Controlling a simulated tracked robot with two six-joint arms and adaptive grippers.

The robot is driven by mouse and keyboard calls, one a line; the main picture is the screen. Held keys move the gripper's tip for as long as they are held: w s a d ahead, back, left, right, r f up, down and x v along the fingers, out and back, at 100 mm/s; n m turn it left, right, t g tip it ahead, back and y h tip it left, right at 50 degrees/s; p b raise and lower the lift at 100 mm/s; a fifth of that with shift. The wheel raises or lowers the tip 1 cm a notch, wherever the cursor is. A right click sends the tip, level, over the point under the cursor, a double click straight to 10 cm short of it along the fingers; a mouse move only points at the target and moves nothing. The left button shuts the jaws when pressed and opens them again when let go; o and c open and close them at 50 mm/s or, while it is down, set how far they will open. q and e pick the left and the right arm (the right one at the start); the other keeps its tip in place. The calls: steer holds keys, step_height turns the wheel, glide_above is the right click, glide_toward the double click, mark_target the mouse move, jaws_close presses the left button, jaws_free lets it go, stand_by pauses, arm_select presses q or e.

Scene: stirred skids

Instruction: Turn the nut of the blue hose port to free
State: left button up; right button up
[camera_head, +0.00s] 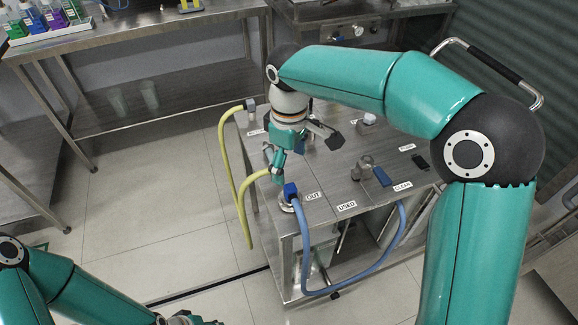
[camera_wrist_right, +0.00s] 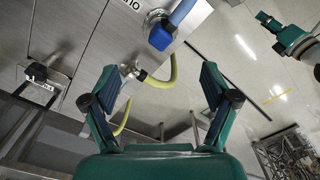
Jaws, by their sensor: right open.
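The blue hose port has a blue block-shaped fitting (camera_head: 291,191) at the front left corner of the steel skid top, beside the OUT label. A pale round collar (camera_head: 286,206) shows at it; I cannot tell the nut apart. The blue fitting also shows in the right wrist view (camera_wrist_right: 160,38), beyond my fingertips, with the blue hose (camera_wrist_right: 182,12) leaving it. My right gripper (camera_head: 305,158) is open and empty above the skid's left side, close to the port but apart from it. My left gripper (camera_head: 186,319) is partly cut off at the bottom edge.
A yellow hose (camera_head: 240,195) hangs at the skid's left edge, close to my right gripper. A metal fitting (camera_wrist_right: 131,70) shows between my fingers in the wrist view. A grey fitting (camera_head: 364,166) and a blue handle (camera_head: 382,176) stand farther right. The floor at left is clear.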

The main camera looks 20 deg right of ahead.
steer(key=m, duration=0.4)
steer(key=shift+s+d+r, duration=0.1)
steer(key=shift+s, duration=0.05)
steer(key=shift+r+m, duration=0.35)
steer(key=shift+m, duration=0.75)
step_height(320, 180, down, 13)
steer(key=m+p, duration=0.2)
steer(key=m, duration=0.2)
